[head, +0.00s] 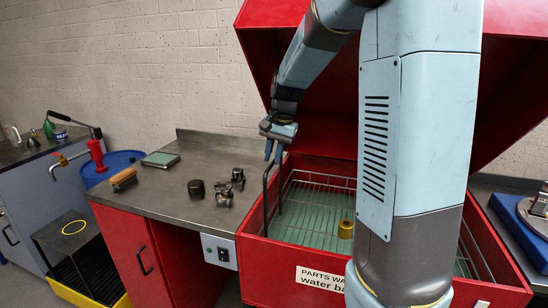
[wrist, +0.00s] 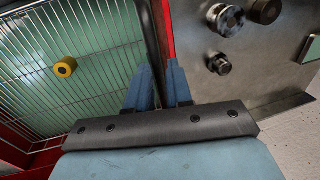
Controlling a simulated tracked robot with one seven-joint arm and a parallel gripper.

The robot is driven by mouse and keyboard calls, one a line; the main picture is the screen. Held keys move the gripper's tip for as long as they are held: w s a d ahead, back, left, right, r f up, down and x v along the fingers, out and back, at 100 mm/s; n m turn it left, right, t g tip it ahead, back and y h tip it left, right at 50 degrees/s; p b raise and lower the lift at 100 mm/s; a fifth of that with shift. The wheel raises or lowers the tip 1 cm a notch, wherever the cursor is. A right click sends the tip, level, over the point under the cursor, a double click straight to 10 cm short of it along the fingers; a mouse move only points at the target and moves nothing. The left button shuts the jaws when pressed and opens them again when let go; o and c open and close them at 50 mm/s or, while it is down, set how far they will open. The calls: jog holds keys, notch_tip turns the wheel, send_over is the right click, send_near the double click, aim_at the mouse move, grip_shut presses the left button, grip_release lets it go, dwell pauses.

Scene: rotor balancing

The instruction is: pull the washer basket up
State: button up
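The wire washer basket (head: 310,180) sits low in the red parts washer tank, over green liquid. Its mesh also shows at the left of the wrist view (wrist: 105,30). A dark, upright basket handle (head: 265,205) rises at the tank's left side. My gripper (head: 273,155) points down at the top of this handle. In the wrist view, my two blue fingers (wrist: 159,88) are close together with the dark handle bar (wrist: 152,35) in the narrow gap between them. They look shut on it, though the contact itself is partly hidden. A yellow ring-shaped part (head: 346,229) lies in the basket.
The red washer lid (head: 345,100) stands open above the tank, close behind my arm. A steel bench (head: 165,190) at left holds dark metal parts (head: 224,193), a brush (head: 123,179) and a green-topped block (head: 160,159). My arm hides part of the tank.

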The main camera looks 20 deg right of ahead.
jog(key=shift+o, duration=1.4)
jog(key=shift+d+f, duration=0.1)
jog(key=w+v, duration=0.1)
jog(key=v, duration=0.6)
jog(key=shift+s+r, duration=0.45)
jog(key=shift+s, duration=0.05)
jog(key=shift+s, duration=0.1)
jog(key=s+a+n+t+h, duration=0.1)
jog(key=s+n+t, duration=0.3)
jog(key=s, duration=2.3)
jog(key=n+h, duration=0.1)
jog(key=n, duration=0.2)
jog(key=shift+r, duration=0.3)
